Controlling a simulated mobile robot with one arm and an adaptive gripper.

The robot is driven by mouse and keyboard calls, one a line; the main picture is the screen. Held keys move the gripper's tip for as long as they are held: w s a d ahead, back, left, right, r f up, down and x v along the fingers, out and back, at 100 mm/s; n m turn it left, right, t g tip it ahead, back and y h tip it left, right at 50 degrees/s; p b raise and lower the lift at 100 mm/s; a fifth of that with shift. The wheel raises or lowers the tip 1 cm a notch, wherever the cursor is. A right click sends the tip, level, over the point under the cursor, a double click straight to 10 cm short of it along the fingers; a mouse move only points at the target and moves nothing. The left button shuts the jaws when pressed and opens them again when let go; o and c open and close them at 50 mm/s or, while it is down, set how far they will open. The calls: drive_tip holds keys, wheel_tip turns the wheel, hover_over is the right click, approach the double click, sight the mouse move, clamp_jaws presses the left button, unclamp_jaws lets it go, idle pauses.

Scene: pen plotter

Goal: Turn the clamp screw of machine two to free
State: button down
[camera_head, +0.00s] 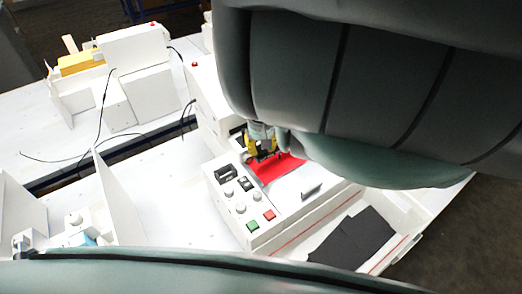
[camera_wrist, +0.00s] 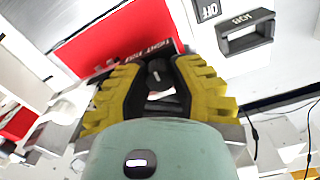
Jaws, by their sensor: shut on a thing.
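My gripper (camera_wrist: 158,90) has yellow ribbed fingers, closed around a small dark knob (camera_wrist: 155,73) with a pale line on its face, seemingly the clamp screw. The knob stands beside a red plate (camera_wrist: 120,37) with small white lettering that is hard to read upside down. In the head view, my gripper (camera_head: 262,146) is at the back of a white machine (camera_head: 262,239), beside the same red plate (camera_head: 272,168). My arm hides much of the machine there, and the screw is not clear in that view.
The machine's front panel has pale knobs (camera_head: 240,208), a green button (camera_head: 253,224) and a red button (camera_head: 269,214). Another white machine (camera_head: 125,90) stands at the back left.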

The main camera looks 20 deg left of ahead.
drive_tip(key=n+b, duration=0.1)
drive_tip(key=n, duration=0.4)
drive_tip(key=shift+f+n, duration=0.1)
drive_tip(key=shift+n, duration=0.2)
drive_tip(key=n+b, duration=0.1)
drive_tip(key=n, duration=0.4)
idle(0.4)
drive_tip(key=c, duration=0.7)
unclamp_jaws()
